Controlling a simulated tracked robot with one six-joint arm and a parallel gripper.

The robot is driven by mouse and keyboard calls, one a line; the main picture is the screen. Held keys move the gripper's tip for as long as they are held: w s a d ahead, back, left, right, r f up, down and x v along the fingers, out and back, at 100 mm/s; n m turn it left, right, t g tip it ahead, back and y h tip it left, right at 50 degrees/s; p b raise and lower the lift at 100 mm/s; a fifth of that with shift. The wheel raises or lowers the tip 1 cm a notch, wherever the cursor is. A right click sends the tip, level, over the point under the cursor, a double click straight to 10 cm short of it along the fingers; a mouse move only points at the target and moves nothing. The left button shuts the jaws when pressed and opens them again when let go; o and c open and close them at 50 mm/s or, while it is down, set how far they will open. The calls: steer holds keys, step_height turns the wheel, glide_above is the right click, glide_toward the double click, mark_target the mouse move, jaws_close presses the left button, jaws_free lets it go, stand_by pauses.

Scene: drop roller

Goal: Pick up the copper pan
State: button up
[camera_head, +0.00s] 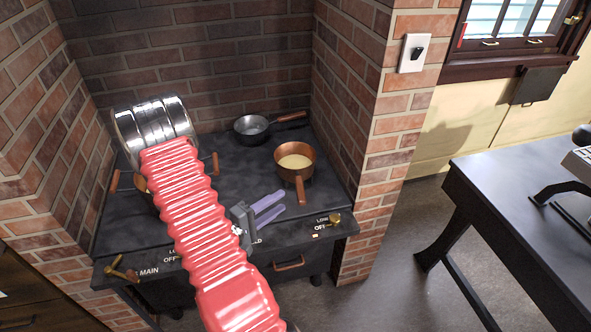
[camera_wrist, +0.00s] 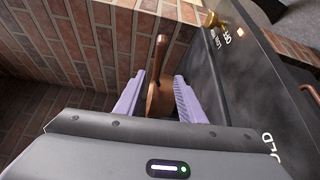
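The copper pan (camera_head: 310,158) stands upright on the dark stove top at the right, with pale yellow contents and its handle pointing to the stove's front edge. My gripper (camera_head: 283,201) has two purple fingers, spread apart and empty. In the head view it is left of the pan's handle, apart from it. In the wrist view the copper pan (camera_wrist: 160,100) shows between the two fingers of my gripper (camera_wrist: 158,84), beyond them, with its handle pointing up in the picture. The lower part of the pan is hidden behind the gripper body there.
A dark pan (camera_head: 251,126) with a copper handle stands at the back of the stove (camera_head: 232,178). Copper handles of another vessel show on both sides of my arm, which hides most of it. Brick walls close in the stove behind and at the sides. Brass knobs (camera_head: 334,219) line its front.

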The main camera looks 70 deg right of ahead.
mark_target(299, 186)
steer(key=shift+x, duration=2.35)
steer(key=shift+x, duration=2.55)
steer(key=shift+d+r, duration=0.1)
steer(key=shift+r, duration=0.15)
steer(key=shift+c, duration=0.6)
jaws_close()
